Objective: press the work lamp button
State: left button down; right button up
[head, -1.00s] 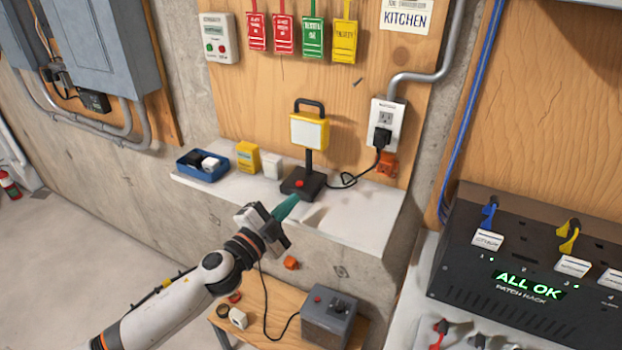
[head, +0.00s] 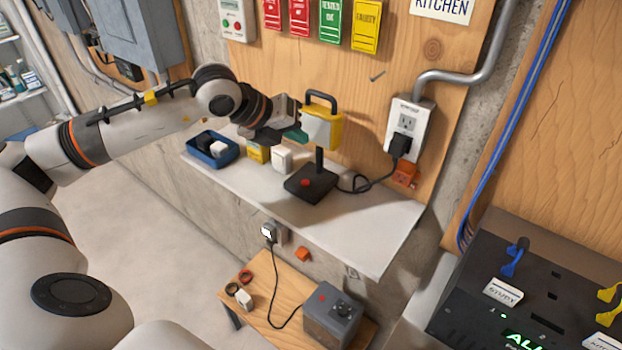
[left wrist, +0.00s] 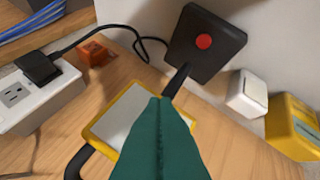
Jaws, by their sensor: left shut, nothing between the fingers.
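The work lamp (head: 322,131) stands upright on the ledge, with a yellow frame, a pale panel, a black handle and a black base (head: 311,184). Its red button (head: 305,183) sits on top of the base and is uncovered. In the left wrist view the red button (left wrist: 204,41) shows beyond the lamp's post, and the lamp head (left wrist: 122,112) is partly hidden by the teal fingers. My left gripper (head: 301,136) is shut and empty, at the left side of the lamp head, above the base; I cannot tell whether it touches the lamp. My right gripper is not seen.
A blue bin (head: 211,149), a yellow box (head: 258,153) and a white box (head: 282,160) stand left of the lamp. Its cord runs to a wall outlet (head: 408,120). The ledge (head: 365,221) is clear to the front right. A wooden bench (head: 267,304) stands below.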

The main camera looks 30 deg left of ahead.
pick_arm(q)
jog(key=b, duration=0.2)
send_over(305, 183)
jog(key=s, duration=0.1)
jog(key=f, duration=0.6)
jog(key=shift+a+f, duration=0.1)
jog(key=shift+a, duration=0.3)
notch_tip(305, 183, down, 2)
jog(key=shift+b, duration=1.15)
jog(key=shift+f+b, duration=0.4)
jog(key=shift+b, duration=0.1)
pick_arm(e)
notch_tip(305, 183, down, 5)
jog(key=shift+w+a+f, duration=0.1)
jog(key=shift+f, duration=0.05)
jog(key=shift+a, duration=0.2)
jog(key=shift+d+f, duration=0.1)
pick_arm(q)
jog(key=shift+f+b, duration=0.4)
jog(key=shift+b, duration=0.45)
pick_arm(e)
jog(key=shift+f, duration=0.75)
